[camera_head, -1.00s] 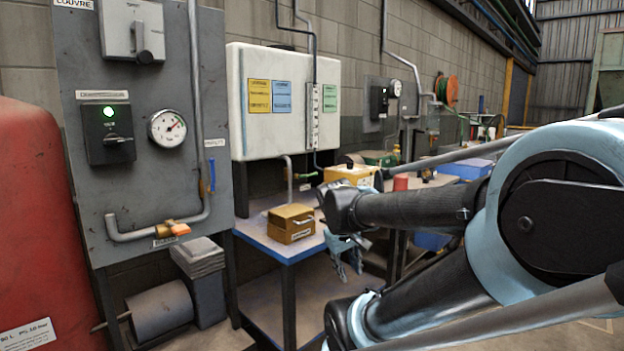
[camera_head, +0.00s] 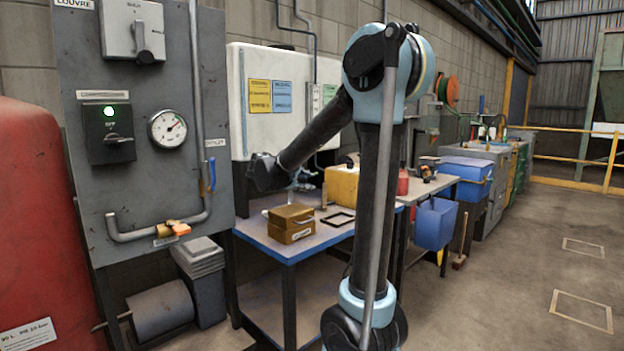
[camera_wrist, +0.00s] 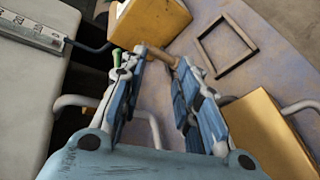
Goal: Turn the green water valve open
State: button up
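A small part of the green valve handle (camera_wrist: 117,57) shows in the wrist view, close beside the left fingertip. I cannot tell whether they touch. Most of the valve is hidden by the finger there, and I cannot make it out in the head view. My gripper (camera_wrist: 155,62) is open, its two blue fingers apart. A tan, rod-like piece (camera_wrist: 158,56) shows between and beyond the fingertips; I cannot tell whether it belongs to the valve. In the head view my gripper (camera_head: 300,183) is small and partly unclear, below the white tank (camera_head: 240,110) and above the blue table (camera_head: 275,246).
A brown box (camera_head: 290,232) and a dark square frame (camera_head: 338,219) lie on the table. A yellow container (camera_head: 342,186) stands behind. Open floor (camera_head: 540,250) lies to the right.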

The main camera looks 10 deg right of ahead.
jog(key=w+a+r+n+t, duration=0.2)
jog(key=w+a, duration=0.3)
jog(key=a, duration=0.1)
jog(key=shift+h, duration=0.3)
jog(key=x, duration=1.7)
jog(key=shift+w+d, duration=0.1)
jog(key=shift+d, duration=0.25)
grip_shut()
